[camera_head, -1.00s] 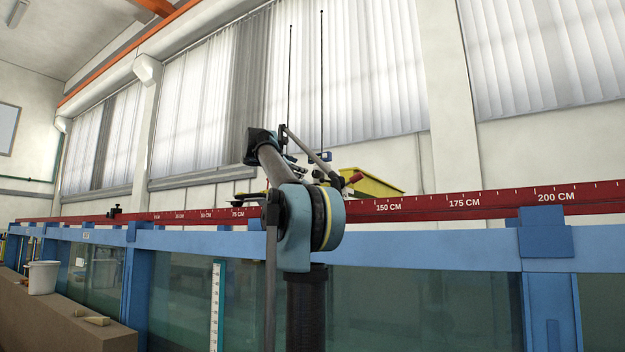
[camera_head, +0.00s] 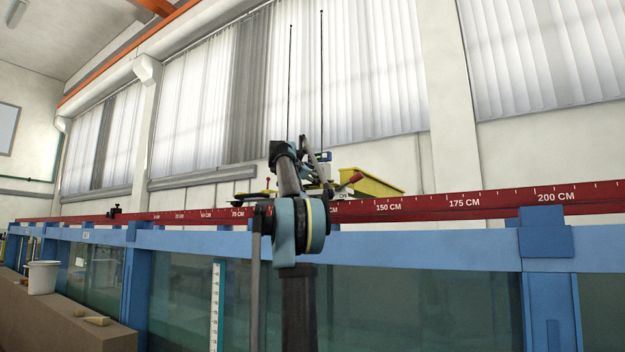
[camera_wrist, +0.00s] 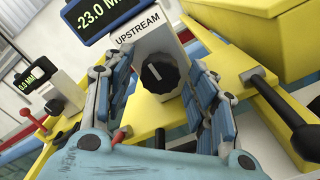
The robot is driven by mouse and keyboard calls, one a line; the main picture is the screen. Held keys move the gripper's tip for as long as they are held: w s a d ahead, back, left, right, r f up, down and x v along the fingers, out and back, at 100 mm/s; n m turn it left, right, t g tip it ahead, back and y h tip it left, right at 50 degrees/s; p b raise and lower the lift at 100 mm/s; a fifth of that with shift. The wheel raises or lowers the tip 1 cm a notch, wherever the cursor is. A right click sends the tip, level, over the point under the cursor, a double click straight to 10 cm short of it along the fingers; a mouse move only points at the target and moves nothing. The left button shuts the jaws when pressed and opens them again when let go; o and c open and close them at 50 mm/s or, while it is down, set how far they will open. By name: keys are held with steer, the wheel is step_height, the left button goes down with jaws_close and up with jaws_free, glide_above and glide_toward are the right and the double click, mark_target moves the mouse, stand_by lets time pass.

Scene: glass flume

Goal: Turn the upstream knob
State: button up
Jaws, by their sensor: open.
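The upstream knob (camera_wrist: 160,76) is a black ribbed dial with a white mark, on a white post labelled UPSTREAM (camera_wrist: 137,27). In the wrist view my gripper (camera_wrist: 160,90) is open, with one blue-padded finger on each side of the knob. The fingers look apart from the knob, though the exact depth is hard to tell. A display (camera_wrist: 105,15) above the label reads -23.0 MM. In the head view my arm hides most of the instrument, and the knob does not show there.
A second white post with a display (camera_wrist: 28,80) and black knob (camera_wrist: 55,105) stands at left. Red-knobbed levers (camera_wrist: 26,110) and a yellow box (camera_wrist: 256,35) are close by. The flume has a red scale rail (camera_head: 450,203).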

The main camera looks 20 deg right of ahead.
steer(key=c, duration=1)
steer(key=shift+m, duration=0.8)
steer(key=shift+c, duration=0.2)
steer(key=o, duration=1)
steer(key=shift+o, duration=0.2)
